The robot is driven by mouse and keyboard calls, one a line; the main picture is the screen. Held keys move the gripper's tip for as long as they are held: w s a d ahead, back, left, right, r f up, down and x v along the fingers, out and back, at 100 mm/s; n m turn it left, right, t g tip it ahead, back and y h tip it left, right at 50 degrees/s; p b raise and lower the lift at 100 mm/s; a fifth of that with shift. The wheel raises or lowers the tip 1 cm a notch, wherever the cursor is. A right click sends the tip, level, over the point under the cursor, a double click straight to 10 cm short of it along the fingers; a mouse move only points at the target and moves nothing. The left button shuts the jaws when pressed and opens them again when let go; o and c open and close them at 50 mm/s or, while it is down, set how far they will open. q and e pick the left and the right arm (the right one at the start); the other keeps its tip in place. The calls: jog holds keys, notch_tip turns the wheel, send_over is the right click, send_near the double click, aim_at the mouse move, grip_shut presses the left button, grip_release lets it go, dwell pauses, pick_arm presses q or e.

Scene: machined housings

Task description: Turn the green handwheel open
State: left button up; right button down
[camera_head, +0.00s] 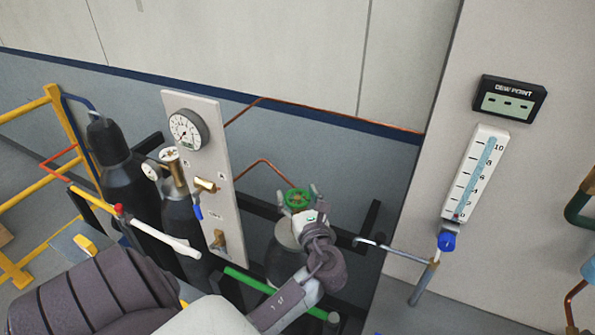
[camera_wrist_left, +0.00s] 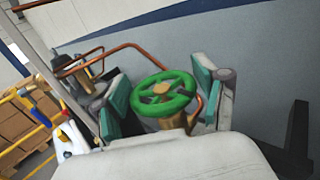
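The green handwheel (camera_head: 298,198) sits on a brass valve on top of a grey gas cylinder (camera_head: 281,262). In the left wrist view the handwheel (camera_wrist_left: 163,93) stands between the two teal-padded fingers of my left gripper (camera_wrist_left: 160,100). The fingers are spread apart, with a gap on each side of the wheel. In the head view my left gripper (camera_head: 300,196) reaches to the handwheel from the near side. The gripper's body partly hides the valve and the cylinder top. My right gripper is in neither view.
A white panel with a round gauge (camera_head: 188,130) stands left of the cylinder. Dark cylinders (camera_head: 112,150) and a yellow railing (camera_head: 60,130) are further left. A copper pipe (camera_head: 265,163) runs behind the handwheel. A flowmeter with a blue knob (camera_head: 447,241) hangs on the right wall.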

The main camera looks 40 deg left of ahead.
pick_arm(q)
jog(key=shift+o, duration=1.2)
jog(key=shift+f, duration=0.1)
jog(key=v, duration=1.2)
